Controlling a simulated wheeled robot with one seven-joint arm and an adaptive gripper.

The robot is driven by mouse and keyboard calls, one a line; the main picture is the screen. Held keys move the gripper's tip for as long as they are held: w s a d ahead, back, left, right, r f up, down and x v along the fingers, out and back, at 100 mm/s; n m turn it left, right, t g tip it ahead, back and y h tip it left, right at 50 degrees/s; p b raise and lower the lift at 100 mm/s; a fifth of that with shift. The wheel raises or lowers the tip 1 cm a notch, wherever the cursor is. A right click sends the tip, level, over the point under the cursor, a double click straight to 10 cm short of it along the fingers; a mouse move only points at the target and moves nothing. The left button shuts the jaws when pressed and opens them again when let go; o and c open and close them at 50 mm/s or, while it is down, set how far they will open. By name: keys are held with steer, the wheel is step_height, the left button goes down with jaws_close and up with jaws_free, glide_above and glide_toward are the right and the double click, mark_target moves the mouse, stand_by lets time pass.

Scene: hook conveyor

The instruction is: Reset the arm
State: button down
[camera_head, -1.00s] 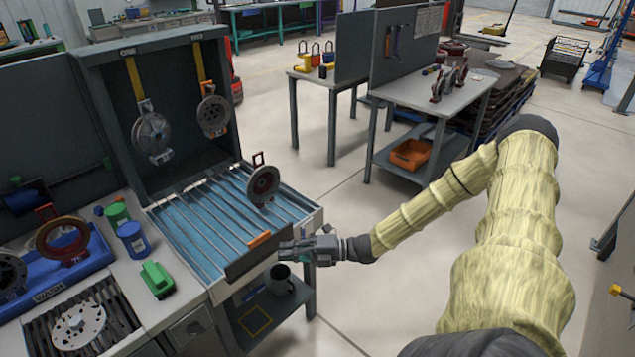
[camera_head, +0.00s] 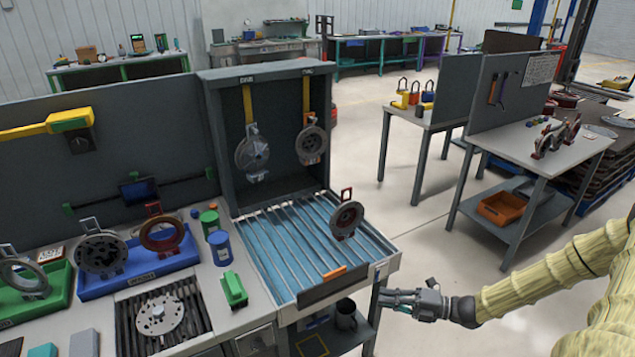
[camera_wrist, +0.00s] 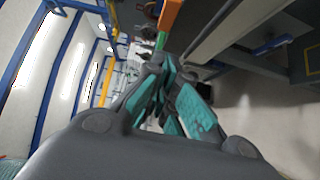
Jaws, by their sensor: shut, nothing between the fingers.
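My gripper (camera_head: 388,298) is at the right end of my arm's reach in the head view, beside the front right corner of the conveyor table (camera_head: 390,262). Its fingers point left, towards the table's front side. In the wrist view the teal-padded fingers (camera_wrist: 168,98) are close together with nothing held between them. An orange block (camera_head: 334,273) sits on the table's front edge, a little above and left of the gripper. A disc part with a red handle (camera_head: 346,219) stands on the slatted bed.
A dark mug (camera_head: 346,314) stands on the shelf below the table. A grey workbench (camera_head: 545,145) with an orange bin (camera_head: 503,207) stands to the right. Open floor (camera_head: 430,240) lies between.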

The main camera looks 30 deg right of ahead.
steer(key=shift+a, duration=0.1)
steer(key=s+a+f+n+g+h+b, duration=0.2)
steer(key=s+a+f+n+g+h, duration=0.55)
steer(key=n, duration=0.95)
steer(key=s+a+f+n+g+h+b, duration=0.1)
steer(key=s+a+f+n+g+h, duration=0.5)
steer(key=s+a+f+n, duration=0.7)
steer(key=a+n, duration=0.1)
steer(key=n, duration=0.4)
steer(key=a+n, duration=0.2)
steer(key=n, duration=0.3)
steer(key=s+a+n+t+b, duration=0.1)
steer(key=a+n, duration=0.1)
steer(key=n, duration=0.2)
steer(key=shift+r+n+y, duration=0.35)
steer(key=shift+r+n, duration=0.05)
